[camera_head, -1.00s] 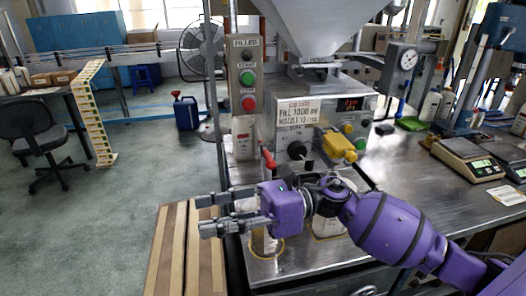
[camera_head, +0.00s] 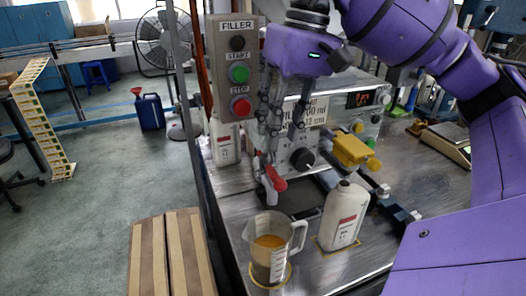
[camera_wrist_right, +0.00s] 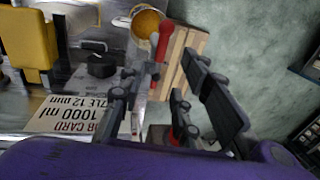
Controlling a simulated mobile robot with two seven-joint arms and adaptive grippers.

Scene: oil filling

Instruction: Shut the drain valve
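A valve lever with a red handle (camera_head: 277,180) is on the front of the filling machine, above a clear measuring jug (camera_head: 289,240) holding amber liquid. The red handle also shows in the right wrist view (camera_wrist_right: 163,40), just beyond the fingertips, with the jug's amber content (camera_wrist_right: 146,23) behind it. My right gripper (camera_head: 283,125) points down in front of the filler panel, above the red handle. In the wrist view its fingers (camera_wrist_right: 172,64) are apart with a gap between them, and I see nothing gripped. My left gripper is not in view.
A white bottle (camera_head: 343,217) stands right of the jug on the metal table. A yellow block (camera_head: 352,150) and black knob (camera_head: 302,159) are on the machine. The button panel (camera_head: 238,70) stands left of my gripper. A striped wooden pallet (camera_head: 168,255) lies left of the table.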

